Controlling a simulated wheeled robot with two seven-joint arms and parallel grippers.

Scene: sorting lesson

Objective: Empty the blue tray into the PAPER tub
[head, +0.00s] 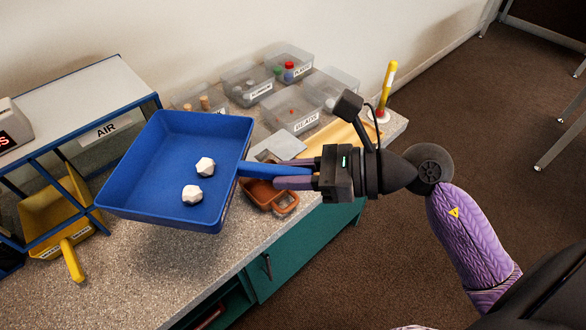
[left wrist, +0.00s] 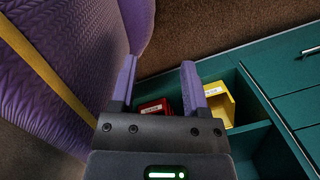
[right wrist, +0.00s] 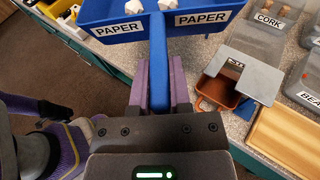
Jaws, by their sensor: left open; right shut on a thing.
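The blue tray (head: 225,130) is held by its handle in my right gripper (head: 280,172), above the counter. Two white crumpled pieces (head: 205,166) (head: 192,194) lie on its floor. In the right wrist view the blue tray (right wrist: 160,22) carries two PAPER labels, one each side of the handle, and the shut fingers grip that handle. My left gripper (left wrist: 158,78) is open and empty, low by the teal cabinet; it is outside the head view. I cannot pick out a separate PAPER tub; labels on the red bin (left wrist: 152,107) and yellow bin (left wrist: 218,104) there are too small to read.
Clear tubs, among them a BEADS tub (head: 318,122), stand at the back of the counter. A brown tub (head: 287,203) and a grey plate (right wrist: 245,76) lie beside the tray. A blue-framed AIR rack (head: 130,108) and a yellow scoop (head: 73,262) are at left.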

